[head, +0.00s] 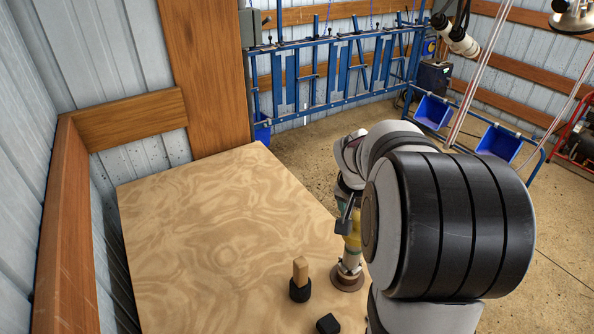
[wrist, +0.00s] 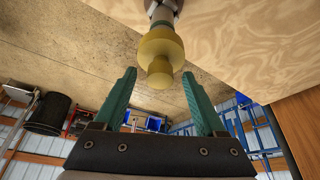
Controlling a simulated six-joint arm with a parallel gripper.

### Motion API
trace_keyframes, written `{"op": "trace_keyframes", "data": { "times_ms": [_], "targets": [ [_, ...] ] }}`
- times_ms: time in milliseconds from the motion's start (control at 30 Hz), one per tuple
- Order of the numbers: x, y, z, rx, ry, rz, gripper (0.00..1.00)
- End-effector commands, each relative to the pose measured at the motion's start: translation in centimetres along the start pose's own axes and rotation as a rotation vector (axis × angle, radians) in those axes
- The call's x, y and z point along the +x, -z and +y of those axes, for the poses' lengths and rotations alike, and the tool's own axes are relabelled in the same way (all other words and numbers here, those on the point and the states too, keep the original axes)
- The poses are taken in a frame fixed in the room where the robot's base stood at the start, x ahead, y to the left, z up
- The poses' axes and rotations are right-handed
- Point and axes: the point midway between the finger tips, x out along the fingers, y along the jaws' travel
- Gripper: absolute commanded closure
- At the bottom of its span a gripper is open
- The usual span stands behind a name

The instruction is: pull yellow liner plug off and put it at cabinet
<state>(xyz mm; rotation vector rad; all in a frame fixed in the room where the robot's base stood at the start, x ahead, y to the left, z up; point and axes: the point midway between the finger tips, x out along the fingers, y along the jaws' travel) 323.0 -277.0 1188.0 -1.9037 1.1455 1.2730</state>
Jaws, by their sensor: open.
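The yellow liner plug (wrist: 160,46) sits on the end of a light metal stem in the wrist view, its narrower knob toward my gripper. In the head view the yellow plug (head: 352,242) tops a pale upright piece on a round brown base (head: 347,279) at the table's right edge. My gripper (wrist: 158,73) is open, with a green finger on either side of the knob and visible gaps. It holds nothing. In the head view my arm mostly hides it, and only a dark finger (head: 345,213) shows beside the plug. I cannot pick out a cabinet for certain.
The wooden table (head: 200,235) is clear across its left and back. A wood block in a black base (head: 300,291) and a black block (head: 327,324) stand near the plug's stand. A wooden wall beam (head: 65,230) borders the left. Blue racks (head: 340,75) stand behind.

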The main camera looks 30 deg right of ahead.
Motion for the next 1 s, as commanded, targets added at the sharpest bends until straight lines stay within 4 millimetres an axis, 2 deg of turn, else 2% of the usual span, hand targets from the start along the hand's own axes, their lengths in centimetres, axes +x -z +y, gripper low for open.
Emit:
{"op": "trace_keyframes", "data": {
  "times_ms": [133,367,767,833,867,1000],
  "targets": [
    [0.94,-0.03,0.02,0.0,0.0,-0.001,0.27],
    [0.97,-0.01,0.0,0.0,0.001,0.001,0.29],
    [0.93,0.0,0.0,0.0,0.001,0.001,1.0],
    [0.92,0.0,-0.01,0.0,0.001,0.001,1.0],
    [0.92,0.0,-0.01,0.0,0.001,0.001,0.65],
    [0.92,0.01,-0.01,0.0,0.001,0.001,0.9]
  ]
}}
